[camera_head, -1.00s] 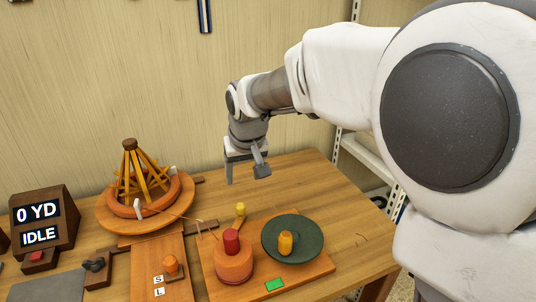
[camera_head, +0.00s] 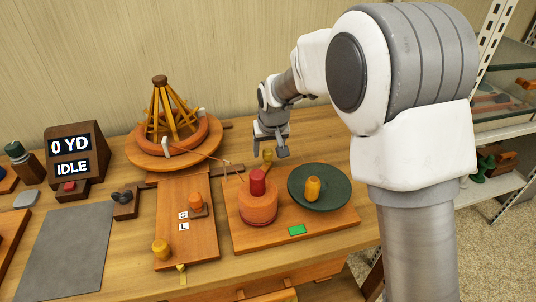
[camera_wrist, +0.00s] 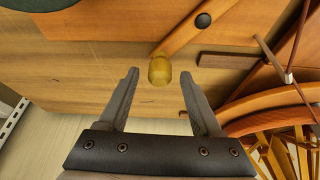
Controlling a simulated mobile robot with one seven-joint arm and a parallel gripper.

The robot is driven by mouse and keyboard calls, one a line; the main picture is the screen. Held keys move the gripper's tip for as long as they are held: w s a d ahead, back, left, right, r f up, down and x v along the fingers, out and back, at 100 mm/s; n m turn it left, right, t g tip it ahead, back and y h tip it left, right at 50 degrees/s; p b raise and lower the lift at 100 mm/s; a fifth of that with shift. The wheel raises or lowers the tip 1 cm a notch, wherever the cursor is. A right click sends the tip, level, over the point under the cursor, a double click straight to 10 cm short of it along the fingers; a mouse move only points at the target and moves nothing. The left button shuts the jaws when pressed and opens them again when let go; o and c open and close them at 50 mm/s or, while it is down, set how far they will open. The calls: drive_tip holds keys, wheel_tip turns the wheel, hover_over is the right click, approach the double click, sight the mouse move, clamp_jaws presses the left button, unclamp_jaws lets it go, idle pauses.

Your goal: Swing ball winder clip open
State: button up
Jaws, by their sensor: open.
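The ball winder's wooden board (camera_head: 345,219) carries an orange drum with a red top (camera_head: 258,193) and a dark green disc (camera_head: 331,202) with a yellow knob (camera_head: 312,189). At its back edge is a small yellow peg (camera_head: 267,155) on a narrow wooden arm, apparently the clip; the peg also shows in the wrist view (camera_wrist: 160,70). My gripper (camera_head: 270,150) is open and empty, pointing down at the back of the board. In the wrist view its fingertips (camera_wrist: 159,73) lie either side of the peg. I cannot tell whether they are down at its height.
A wooden umbrella swift (camera_head: 172,155) stands behind left, with a thread running toward the winder. A counter display (camera_head: 75,157) reads 0 YD and IDLE. A sliding board with knobs (camera_head: 187,235) lies left of the winder. A grey mat (camera_head: 65,250) is clear.

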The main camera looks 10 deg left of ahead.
drive_tip(key=shift+x, duration=0.8)
clamp_jaws()
idle(0.9)
